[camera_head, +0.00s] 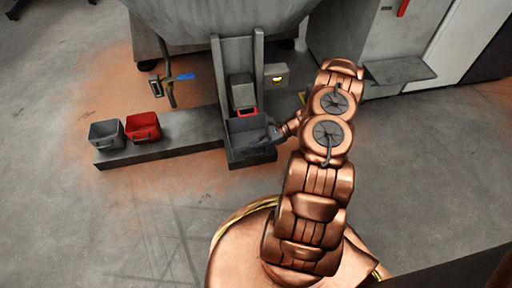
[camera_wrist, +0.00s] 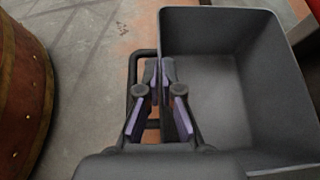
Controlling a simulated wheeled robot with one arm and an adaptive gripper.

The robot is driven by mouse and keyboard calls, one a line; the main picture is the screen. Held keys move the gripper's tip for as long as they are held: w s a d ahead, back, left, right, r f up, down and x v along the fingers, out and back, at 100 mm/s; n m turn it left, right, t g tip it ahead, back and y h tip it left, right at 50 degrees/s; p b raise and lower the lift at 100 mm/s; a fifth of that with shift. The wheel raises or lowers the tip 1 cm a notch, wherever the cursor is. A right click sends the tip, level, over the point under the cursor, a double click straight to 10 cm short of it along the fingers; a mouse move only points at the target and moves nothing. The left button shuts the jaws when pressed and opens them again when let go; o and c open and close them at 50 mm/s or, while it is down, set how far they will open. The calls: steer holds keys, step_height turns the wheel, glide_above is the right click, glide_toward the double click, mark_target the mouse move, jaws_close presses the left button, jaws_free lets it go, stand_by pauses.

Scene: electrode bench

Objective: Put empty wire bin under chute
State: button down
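The empty grey wire bin (camera_head: 248,126) sits at the foot of the chute (camera_head: 242,92), just below its red-edged mouth. Its open inside fills the right of the wrist view (camera_wrist: 205,85) and looks empty. A dark handle loop (camera_wrist: 132,72) stands out from its near wall. My gripper (camera_head: 268,136) is at the bin's near right side. In the wrist view the purple-padded fingers (camera_wrist: 160,82) stand apart with a narrow gap, over the handle and the bin's wall. I see no bar clamped between them; contact with the handle is unclear.
A red bin (camera_head: 142,127) and another grey bin (camera_head: 104,135) stand on the low plinth (camera_head: 185,140) at left. A blue-handled lever (camera_head: 184,77) is left of the chute. A small box (camera_head: 276,76) is to its right. The front floor is clear.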

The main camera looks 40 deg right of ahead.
steer(key=shift+f, duration=0.45)
steer(key=c, duration=1.8)
jaws_free()
steer(key=o, duration=0.5)
